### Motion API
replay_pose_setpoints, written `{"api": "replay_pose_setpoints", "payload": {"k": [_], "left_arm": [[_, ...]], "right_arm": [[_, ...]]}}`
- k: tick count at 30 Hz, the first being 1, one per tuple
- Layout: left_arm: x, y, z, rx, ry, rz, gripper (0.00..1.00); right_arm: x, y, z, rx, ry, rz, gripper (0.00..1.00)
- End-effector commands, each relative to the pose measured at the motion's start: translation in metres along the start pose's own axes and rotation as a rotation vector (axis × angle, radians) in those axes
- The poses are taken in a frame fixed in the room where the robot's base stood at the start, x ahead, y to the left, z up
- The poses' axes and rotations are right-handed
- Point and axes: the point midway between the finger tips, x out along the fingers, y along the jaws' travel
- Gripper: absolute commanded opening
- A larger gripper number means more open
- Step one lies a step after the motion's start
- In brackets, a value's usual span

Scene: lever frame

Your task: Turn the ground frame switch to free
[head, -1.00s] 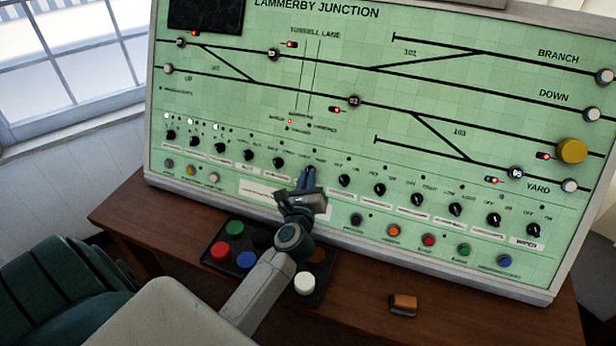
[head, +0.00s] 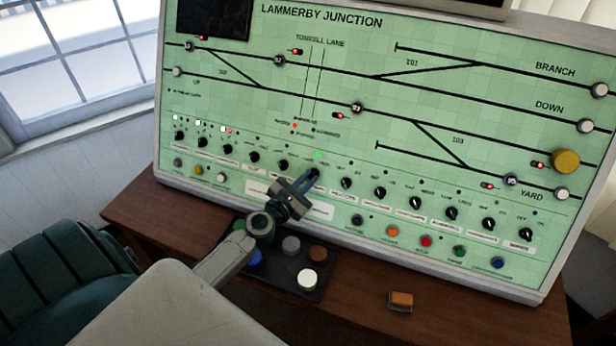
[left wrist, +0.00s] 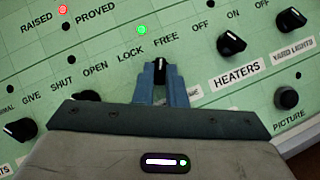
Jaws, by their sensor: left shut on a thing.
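The ground frame switch is a small black knob (left wrist: 160,70) on the green panel, below the words LOCK and FREE; its name plate is mostly hidden by my fingers. My left gripper (head: 312,175) is shut on this knob, with one blue-grey finger on each side in the left wrist view (left wrist: 162,80). The knob's pointer is partly hidden, and I cannot tell for sure which word it points at. A green lamp (left wrist: 142,30) above LOCK and FREE is lit; it also shows in the head view (head: 318,154). My right gripper is out of view.
The heaters knob (left wrist: 231,44) is close on the right, and another knob (left wrist: 86,97) is on the left. A tray of coloured caps (head: 288,280) lies on the desk below my arm. An orange-brown block (head: 401,301) lies to its right.

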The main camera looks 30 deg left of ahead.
Motion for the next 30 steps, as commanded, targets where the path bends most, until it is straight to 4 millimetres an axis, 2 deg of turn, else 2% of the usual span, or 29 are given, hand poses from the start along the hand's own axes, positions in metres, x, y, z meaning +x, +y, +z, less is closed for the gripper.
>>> {"api": "replay_pose_setpoints", "payload": {"k": [10,26,27,30], "left_arm": [[0.0000,0.0022,0.0004,0.117,0.000,-0.075,0.00],[0.0001,0.0019,-0.0001,0.136,0.000,-0.088,0.00],[0.0001,0.0019,-0.0001,0.136,0.000,-0.088,0.15],[0.0001,0.0019,0.0000,0.135,0.000,-0.087,0.33]], "right_arm": [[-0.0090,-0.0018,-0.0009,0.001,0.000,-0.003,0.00],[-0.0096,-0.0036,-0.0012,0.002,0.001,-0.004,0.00],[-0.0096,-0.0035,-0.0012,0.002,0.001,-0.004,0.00],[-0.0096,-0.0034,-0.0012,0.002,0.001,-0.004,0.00]]}}
